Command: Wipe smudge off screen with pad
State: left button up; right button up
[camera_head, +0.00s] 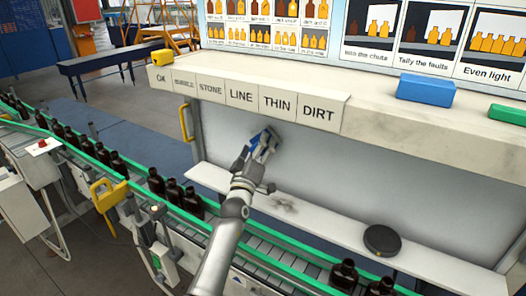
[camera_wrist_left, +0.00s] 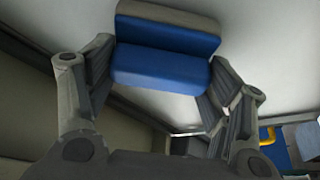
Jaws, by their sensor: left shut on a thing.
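My left gripper (camera_head: 262,145) is shut on a blue pad (camera_head: 256,138), in front of the pale screen (camera_head: 370,175) below the label strip. In the left wrist view, the blue pad (camera_wrist_left: 160,68) with its grey layer sits between the two fingers of the left gripper (camera_wrist_left: 160,85), close to the pale surface. I cannot tell whether the pad touches the screen. A dark grey patch shows right beside the fingertips; I cannot tell whether it is a smudge or part of the pad or gripper. A dark smudge (camera_head: 285,205) lies on the white ledge below the screen. My right gripper is not in view.
A round black puck (camera_head: 381,240) lies on the white ledge (camera_head: 325,222). Yellow (camera_head: 162,57), blue (camera_head: 425,89) and green (camera_head: 508,110) blocks sit on the upper shelf. Several amber bottles (camera_head: 174,191) stand on the green-railed conveyor in front. The screen's right part is clear.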

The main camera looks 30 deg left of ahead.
pick_arm(q)
jog(key=shift+w+a+b, duration=0.2)
jog(key=shift+a+b, duration=0.45)
jog(key=shift+a, duration=1.3)
jog(key=a+b, duration=0.2)
jog(key=a, duration=0.1)
jog(key=shift+w+a, duration=0.15)
jog(key=shift+a, duration=0.05)
jog(key=shift+s+a+p, duration=0.2)
jog(key=shift+s+p, duration=1.3)
jog(key=shift+s, duration=1.45)
jog(key=shift+s, duration=0.1)
